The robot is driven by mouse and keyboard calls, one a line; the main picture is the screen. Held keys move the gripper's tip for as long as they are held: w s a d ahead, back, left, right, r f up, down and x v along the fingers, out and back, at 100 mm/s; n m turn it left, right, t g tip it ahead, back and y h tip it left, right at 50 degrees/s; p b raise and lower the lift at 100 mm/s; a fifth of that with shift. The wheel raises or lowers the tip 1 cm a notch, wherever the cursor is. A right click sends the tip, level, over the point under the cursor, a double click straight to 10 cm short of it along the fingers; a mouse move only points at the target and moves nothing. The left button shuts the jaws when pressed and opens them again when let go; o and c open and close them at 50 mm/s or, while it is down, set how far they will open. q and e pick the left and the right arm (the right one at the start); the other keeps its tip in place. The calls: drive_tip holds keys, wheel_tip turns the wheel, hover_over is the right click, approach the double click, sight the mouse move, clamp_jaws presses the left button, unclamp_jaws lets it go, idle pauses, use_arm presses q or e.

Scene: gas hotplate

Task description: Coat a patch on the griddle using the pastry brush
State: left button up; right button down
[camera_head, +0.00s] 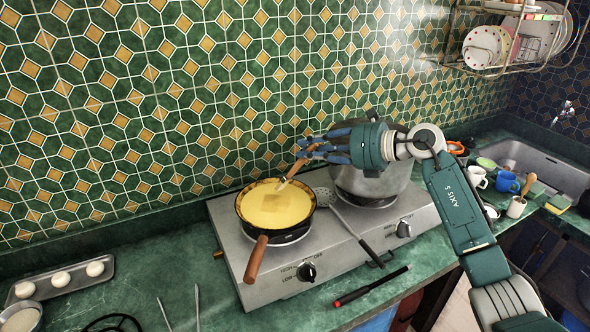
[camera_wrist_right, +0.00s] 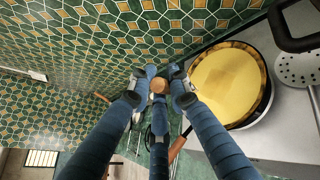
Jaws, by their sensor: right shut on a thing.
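The round pan (camera_head: 242,198) with a dark rim and wooden handle (camera_head: 255,260) sits on the left burner. Its inside is a yellow surface (camera_head: 268,212) with a slightly darker square patch (camera_head: 277,201) near the middle. My right gripper (camera_head: 318,148) is above the pan's right rear side, its blue fingers shut on the pastry brush (camera_head: 293,169). The brush slants down toward the pan's rear edge; I cannot tell whether its tip touches. In the right wrist view the fingers close around the brush's round wooden end (camera_wrist_right: 159,85), and the pan (camera_wrist_right: 228,85) lies to the right.
The silver hotplate (camera_head: 235,252) has knobs in front. A large pot (camera_head: 370,186) stands on the right burner, close below my right gripper. A slotted skimmer (camera_head: 345,217) lies between the burners. A black-and-red stick (camera_head: 370,287) lies on the counter in front. Mugs (camera_head: 477,178) stand near the sink.

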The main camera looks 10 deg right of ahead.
drive_tip(key=shift+w+a+r+n+g+h+p, duration=0.15)
drive_tip(key=shift+a+r+h+p, duration=0.25)
drive_tip(key=shift+p, duration=0.65)
drive_tip(key=shift+w+a+r+n+g+h+p, duration=0.1)
drive_tip(key=shift+a+r+n+g+h+p, duration=0.3)
drive_tip(key=shift+p, duration=0.6)
drive_tip(key=shift+a+f+p, duration=0.25)
drive_tip(key=shift+a+p, duration=0.3)
drive_tip(key=shift+p, duration=0.15)
drive_tip(key=shift+w+a+f+h, duration=0.15)
drive_tip(key=shift+a+f+h, duration=0.1)
drive_tip(key=shift+h, duration=0.15)
drive_tip(key=shift+d, duration=0.1)
